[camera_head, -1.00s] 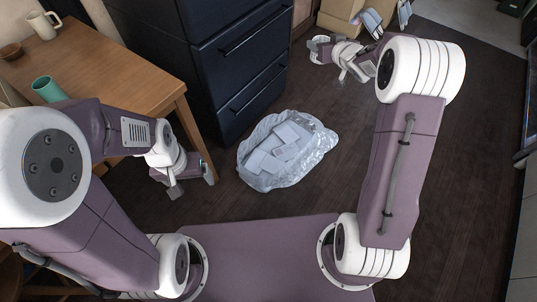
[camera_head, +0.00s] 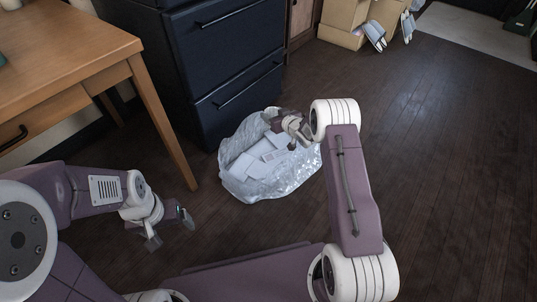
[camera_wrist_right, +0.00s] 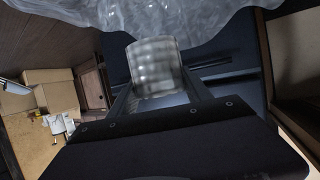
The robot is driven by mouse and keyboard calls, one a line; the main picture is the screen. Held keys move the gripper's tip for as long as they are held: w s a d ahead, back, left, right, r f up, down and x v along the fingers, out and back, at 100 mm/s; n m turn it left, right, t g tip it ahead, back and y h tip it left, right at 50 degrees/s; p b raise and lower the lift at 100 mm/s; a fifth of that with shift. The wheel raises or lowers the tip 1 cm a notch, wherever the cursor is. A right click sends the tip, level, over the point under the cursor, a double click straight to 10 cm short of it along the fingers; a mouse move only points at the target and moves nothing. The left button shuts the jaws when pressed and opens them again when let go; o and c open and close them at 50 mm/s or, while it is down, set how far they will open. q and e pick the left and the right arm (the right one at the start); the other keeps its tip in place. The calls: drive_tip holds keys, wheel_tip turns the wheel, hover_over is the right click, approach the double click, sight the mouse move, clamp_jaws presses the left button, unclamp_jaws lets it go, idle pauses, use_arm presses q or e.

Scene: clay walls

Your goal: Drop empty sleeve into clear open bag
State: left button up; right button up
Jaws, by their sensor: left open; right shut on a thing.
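The clear open bag (camera_head: 295,178) stands on the floor below the dark drawers, with several white flat pieces inside. My right gripper (camera_head: 286,127) is over the back right part of the bag. In the right wrist view it is shut on a pale, see-through, ribbed sleeve (camera_wrist_right: 153,68), with the bag (camera_wrist_right: 160,15) filling the top of that view. In the head view the sleeve cannot be made out. My left gripper (camera_head: 170,230) is open and empty, to the left of the bag and in front of it.
A wooden table (camera_head: 75,60) stands at the left, its leg close to the bag. Dark drawers (camera_head: 235,70) rise behind the bag. The wood floor at the right is clear.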

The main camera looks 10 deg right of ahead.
wheel_tip(320, 180, down, 6)
drive_tip(key=b, duration=0.5)
drive_tip(key=shift+b, duration=0.3)
drive_tip(key=shift+r, duration=0.1)
drive_tip(key=o, duration=1.5)
drive_tip(key=p+v, duration=0.1)
drive_tip(key=v, duration=0.8)
drive_tip(key=shift+p, duration=0.4)
